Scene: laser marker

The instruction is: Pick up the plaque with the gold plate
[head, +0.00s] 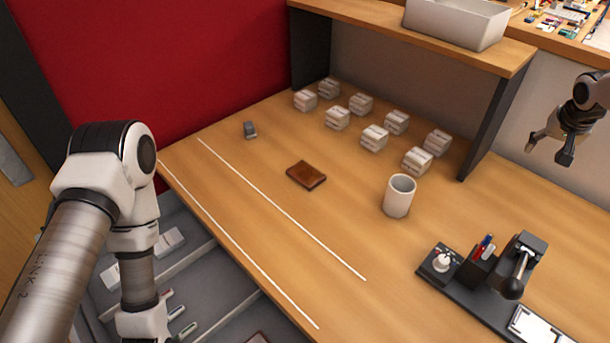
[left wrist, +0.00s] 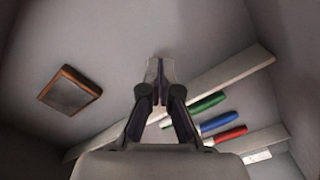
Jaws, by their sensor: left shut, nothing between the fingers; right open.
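A plaque (left wrist: 69,92) with a brown wooden rim and a dull grey face lies in the drawer, left of my left gripper (left wrist: 157,78) in the left wrist view. I cannot see gold on it. My left gripper is shut and empty, pointing into the drawer, apart from the plaque. In the head view that gripper is out of frame below; a reddish-brown edge (head: 257,338) shows at the bottom, perhaps the plaque. My right gripper (head: 547,152) is open and empty above the table's right side.
Drawer dividers (left wrist: 215,97) and green (left wrist: 207,104), blue and red markers lie right of the left gripper. On the table (head: 270,240) are a brown wallet-like item (head: 306,175), a white cup (head: 399,195), several small white boxes (head: 374,138) and a black tool stand (head: 480,285).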

